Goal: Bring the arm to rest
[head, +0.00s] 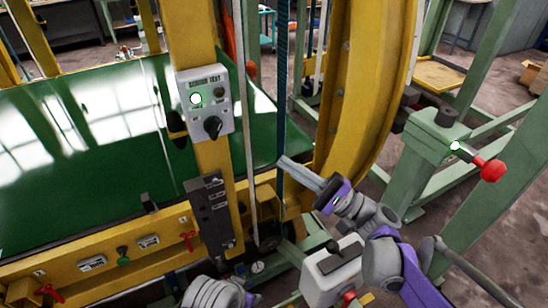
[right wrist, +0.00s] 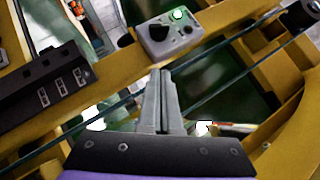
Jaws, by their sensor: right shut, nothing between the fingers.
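My right gripper (head: 287,162) is at the middle of the head view, its arm coming up from the lower right. Its two fingers lie together, with nothing between them, and point toward the yellow post. In the right wrist view the shut fingers (right wrist: 160,100) point up toward the grey control box (right wrist: 168,35). The fingers look apart from the box. That box also shows in the head view (head: 206,118), with a lit green light and a black knob. Of my left arm, only a grey part shows at the bottom of the head view; the left gripper is not seen.
A yellow post (head: 195,30) carries the control box and a dark switch strip (head: 210,215). A curved yellow ring (head: 345,90) stands right of my right gripper. A green stand (head: 430,145) with a red-knobbed lever (head: 491,171) is at right. A green sheet (head: 90,130) lies left.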

